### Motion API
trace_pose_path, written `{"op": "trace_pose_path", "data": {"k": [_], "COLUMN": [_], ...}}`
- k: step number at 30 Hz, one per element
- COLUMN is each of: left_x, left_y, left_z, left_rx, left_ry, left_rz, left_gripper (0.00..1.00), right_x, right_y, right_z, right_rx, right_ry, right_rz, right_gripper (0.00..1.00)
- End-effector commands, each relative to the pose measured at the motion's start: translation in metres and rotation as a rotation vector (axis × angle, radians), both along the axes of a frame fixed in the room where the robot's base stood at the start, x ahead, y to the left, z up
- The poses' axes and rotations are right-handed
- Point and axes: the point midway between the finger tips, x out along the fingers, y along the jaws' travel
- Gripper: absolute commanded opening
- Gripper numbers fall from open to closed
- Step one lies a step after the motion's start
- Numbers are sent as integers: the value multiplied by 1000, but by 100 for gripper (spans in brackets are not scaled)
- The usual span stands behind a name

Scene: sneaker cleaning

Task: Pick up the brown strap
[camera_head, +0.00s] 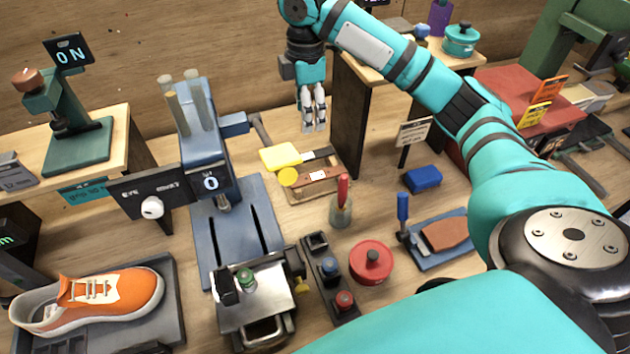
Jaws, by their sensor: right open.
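A long brown strap-like piece (328,174) with a small white patch lies on a light wooden tray (294,195) near the middle of the table. A yellow block (281,157) and a yellow round piece (288,177) lie beside it. My right gripper (314,128) hangs fingers down behind and above this tray, open and apart from the strap. Its fingers look close together and nothing shows between them. My left gripper is not in view. A wider flat brown piece (445,233) lies on a blue tray further right.
A blue press (236,225) stands left of the tray. A red-handled tool in a cup (342,200), a red round pot (371,262) and a blue block (423,178) stand around. An orange sneaker (110,292) sits front left. A dark-sided shelf (350,120) stands right of my gripper.

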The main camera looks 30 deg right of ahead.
Motion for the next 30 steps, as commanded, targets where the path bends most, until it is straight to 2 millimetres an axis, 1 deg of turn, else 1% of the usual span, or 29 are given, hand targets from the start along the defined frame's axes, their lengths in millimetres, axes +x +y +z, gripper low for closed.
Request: {"op": "trace_pose_path", "data": {"k": [1, 2, 3, 5, 8, 9, 11, 14, 18, 22, 25, 30], "left_x": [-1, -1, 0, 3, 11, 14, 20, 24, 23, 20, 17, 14], "left_y": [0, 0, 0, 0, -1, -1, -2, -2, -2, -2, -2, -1], "left_z": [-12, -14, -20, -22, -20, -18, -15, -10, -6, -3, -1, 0], "left_rx": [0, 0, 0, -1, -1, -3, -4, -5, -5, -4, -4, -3], "left_ry": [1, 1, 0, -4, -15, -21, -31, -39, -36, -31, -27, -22], "left_rz": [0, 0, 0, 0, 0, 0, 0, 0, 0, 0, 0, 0], "left_gripper": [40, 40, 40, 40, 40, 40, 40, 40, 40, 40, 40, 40], "right_x": [0, 0, 0, 0, 0, 0, -1, -1, -1, -1, 0, 0], "right_y": [0, 0, 0, 0, 0, 0, 0, 0, -1, 0, 0, 0], "right_z": [-12, -14, -20, -22, -29, -33, -43, -65, -96, -121, -134, -145], "right_rx": [0, 0, 0, 0, -1, -1, 0, -2, -1, -1, 1, -1], "right_ry": [0, 0, 0, 0, 1, 2, 4, 6, 5, 4, 3, 2], "right_rz": [0, 0, 0, 0, 0, 0, 0, 0, -2, 0, 0, 0], "right_gripper": [58, 58, 58, 58, 58, 58, 58, 58, 58, 58, 58, 58]}}
